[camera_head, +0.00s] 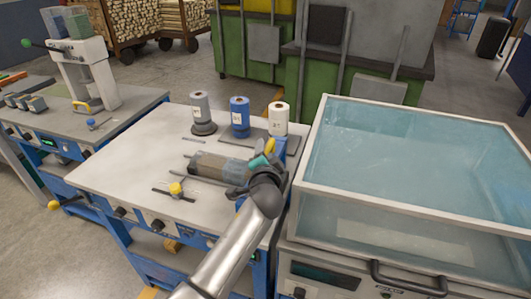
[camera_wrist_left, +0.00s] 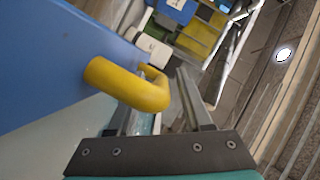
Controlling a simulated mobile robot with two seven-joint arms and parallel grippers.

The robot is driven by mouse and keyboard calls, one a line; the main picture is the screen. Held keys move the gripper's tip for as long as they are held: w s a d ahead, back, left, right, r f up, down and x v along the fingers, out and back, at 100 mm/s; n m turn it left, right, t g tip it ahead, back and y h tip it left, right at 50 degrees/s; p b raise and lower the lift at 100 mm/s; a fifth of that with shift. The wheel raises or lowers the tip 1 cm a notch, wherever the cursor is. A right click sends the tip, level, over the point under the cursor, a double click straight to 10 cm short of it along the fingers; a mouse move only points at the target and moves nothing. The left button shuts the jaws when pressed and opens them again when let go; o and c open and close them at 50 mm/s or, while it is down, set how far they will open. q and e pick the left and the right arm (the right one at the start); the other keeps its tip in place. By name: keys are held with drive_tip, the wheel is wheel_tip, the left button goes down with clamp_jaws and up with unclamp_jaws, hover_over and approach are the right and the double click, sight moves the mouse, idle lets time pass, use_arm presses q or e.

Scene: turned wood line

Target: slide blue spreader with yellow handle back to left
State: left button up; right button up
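The blue spreader (camera_head: 281,149) stands at the right end of the wrapping table, partly hidden by my left gripper. Its yellow handle (camera_head: 270,146) shows just above the gripper. In the left wrist view the yellow handle (camera_wrist_left: 130,85) is a bent bar coming out of the big blue face of the spreader (camera_wrist_left: 45,65). My left gripper (camera_head: 265,162) is at the handle, with its fingers (camera_wrist_left: 165,105) apart. The handle's bend lies across the left finger and into the gap; I cannot tell whether it touches. My right gripper is not in view.
A wrapped brown bundle (camera_head: 218,167) lies on the table (camera_head: 125,165) left of the gripper. Grey (camera_head: 200,108), blue (camera_head: 239,115) and white (camera_head: 279,118) rolls stand along the back. A large glass-covered machine (camera_head: 415,180) stands close on the right. The table's left part is clear.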

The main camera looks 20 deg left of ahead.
use_arm(q)
clamp_jaws()
idle(1.2)
